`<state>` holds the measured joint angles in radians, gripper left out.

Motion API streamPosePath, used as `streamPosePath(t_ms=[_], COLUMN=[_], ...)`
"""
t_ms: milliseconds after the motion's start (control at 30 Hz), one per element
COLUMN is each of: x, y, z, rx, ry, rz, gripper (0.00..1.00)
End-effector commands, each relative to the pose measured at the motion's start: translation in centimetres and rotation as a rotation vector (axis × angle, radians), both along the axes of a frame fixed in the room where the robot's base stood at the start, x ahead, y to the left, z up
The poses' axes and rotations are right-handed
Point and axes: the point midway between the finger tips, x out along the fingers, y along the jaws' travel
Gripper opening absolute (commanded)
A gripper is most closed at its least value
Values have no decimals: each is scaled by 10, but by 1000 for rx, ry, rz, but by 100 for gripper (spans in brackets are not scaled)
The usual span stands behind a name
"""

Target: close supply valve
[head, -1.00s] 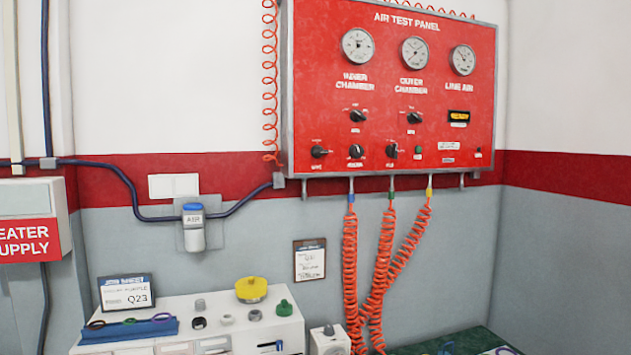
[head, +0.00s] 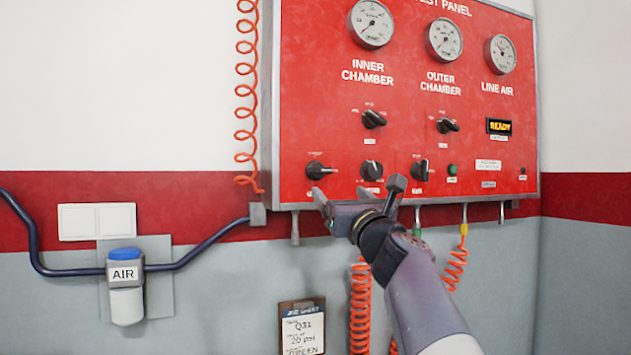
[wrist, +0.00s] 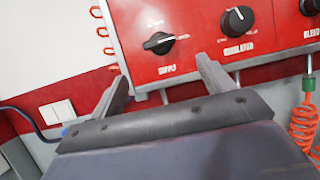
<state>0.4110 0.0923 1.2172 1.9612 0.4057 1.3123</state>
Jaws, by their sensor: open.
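The supply valve is a black rotary knob (head: 317,170) at the lower left of the red air test panel (head: 300,120). In the wrist view the supply knob (wrist: 158,42) sits above a "SUPPLY" label, its pointer turned roughly sideways. My gripper (head: 357,190) is in front of the panel's lower edge, below and right of the supply knob in the head view. Its two fingers are apart with nothing between them. In the wrist view my gripper (wrist: 162,80) points up at the panel, the supply knob beyond and between the fingertips, apart from them.
Orange coiled hoses (head: 361,300) hang below the panel. A blue-capped air unit (head: 125,285) and a clipboard (head: 302,328) are on the wall.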

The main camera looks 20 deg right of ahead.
Motion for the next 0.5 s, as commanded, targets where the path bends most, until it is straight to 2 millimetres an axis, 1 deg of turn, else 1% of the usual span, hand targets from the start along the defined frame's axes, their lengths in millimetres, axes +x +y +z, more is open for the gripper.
streamPosePath(t_ms=[167,500], x=[17,72], y=[0,0], z=[9,33], rx=[5,1], ry=[0,1], rz=[4,2], gripper=[76,76])
